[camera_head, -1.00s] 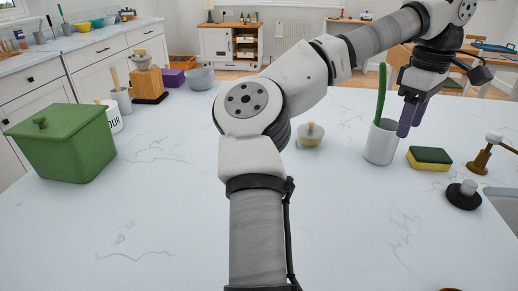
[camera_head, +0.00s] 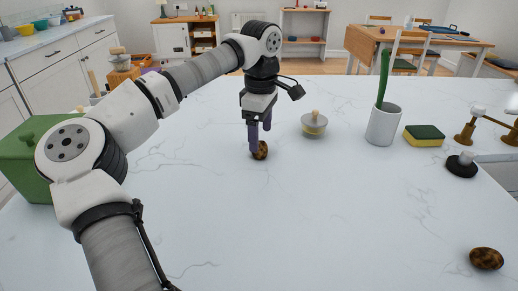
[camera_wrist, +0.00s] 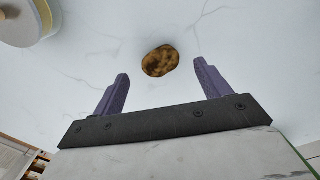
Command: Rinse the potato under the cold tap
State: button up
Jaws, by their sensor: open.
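A brown mottled potato (camera_head: 260,150) lies on the white marble worktop, at the fingertips of my gripper (camera_head: 260,140). In the wrist view the potato (camera_wrist: 160,61) sits between the tips of the purple fingers, with a gap on each side. My gripper (camera_wrist: 161,70) is open and empty. A similar brown mottled lump (camera_head: 486,258) lies apart at the front right. The brass tap (camera_head: 466,131) stands at the right edge, partly out of frame. Which side of it is cold cannot be told.
A lidded pot (camera_head: 314,125) stands just right of my gripper. A white cup (camera_head: 383,125) with a green utensil, a sponge (camera_head: 424,136) and a black-based stopper (camera_head: 461,166) are further right, near the sink edge (camera_head: 496,158). The front middle is clear.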

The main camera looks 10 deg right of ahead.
aim_at(260, 144)
notch_tip(260, 144, down, 4)
jog(key=shift+a+f, duration=0.1)
jog(key=c, duration=1.1)
jog(key=shift+r, duration=0.25)
